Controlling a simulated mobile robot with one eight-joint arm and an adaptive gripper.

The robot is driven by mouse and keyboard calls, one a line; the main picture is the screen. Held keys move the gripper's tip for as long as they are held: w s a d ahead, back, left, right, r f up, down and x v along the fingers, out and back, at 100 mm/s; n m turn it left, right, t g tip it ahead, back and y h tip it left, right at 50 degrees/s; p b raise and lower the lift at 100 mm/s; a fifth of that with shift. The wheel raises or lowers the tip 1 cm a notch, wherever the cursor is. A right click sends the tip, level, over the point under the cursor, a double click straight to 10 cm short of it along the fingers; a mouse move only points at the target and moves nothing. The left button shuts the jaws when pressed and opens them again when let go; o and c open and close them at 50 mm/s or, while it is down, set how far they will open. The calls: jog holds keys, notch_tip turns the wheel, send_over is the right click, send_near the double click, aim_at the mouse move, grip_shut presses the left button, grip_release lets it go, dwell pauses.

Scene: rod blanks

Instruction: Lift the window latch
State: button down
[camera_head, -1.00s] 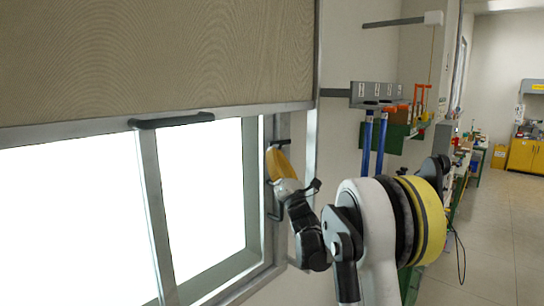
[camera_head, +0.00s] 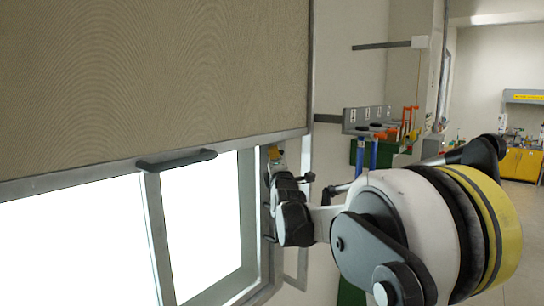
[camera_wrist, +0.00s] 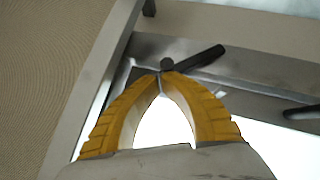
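A dark lever (camera_wrist: 200,59), which looks like the window latch, sits on the grey window frame (camera_wrist: 245,62) in the wrist view. It slants up to the right from a round dark end. My gripper (camera_wrist: 161,75) has yellow ribbed fingers that arch together, with tips meeting just below that round end. I cannot tell whether they touch it. In the camera_head view my gripper (camera_head: 275,153) is at the window's right frame, mostly hidden behind my wrist, which hides most of the latch there too.
A beige blind (camera_head: 150,70) covers the upper window, with a dark handle (camera_head: 176,160) on its bottom rail. A second dark fitting (camera_wrist: 303,112) shows at the wrist view's right. A wall rack with tools (camera_head: 366,118) stands beyond.

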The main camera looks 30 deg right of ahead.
jog(key=shift+w+d+r, duration=0.35)
jog(key=shift+d+r, duration=0.4)
jog(key=shift+d, duration=0.1)
dwell(0.3)
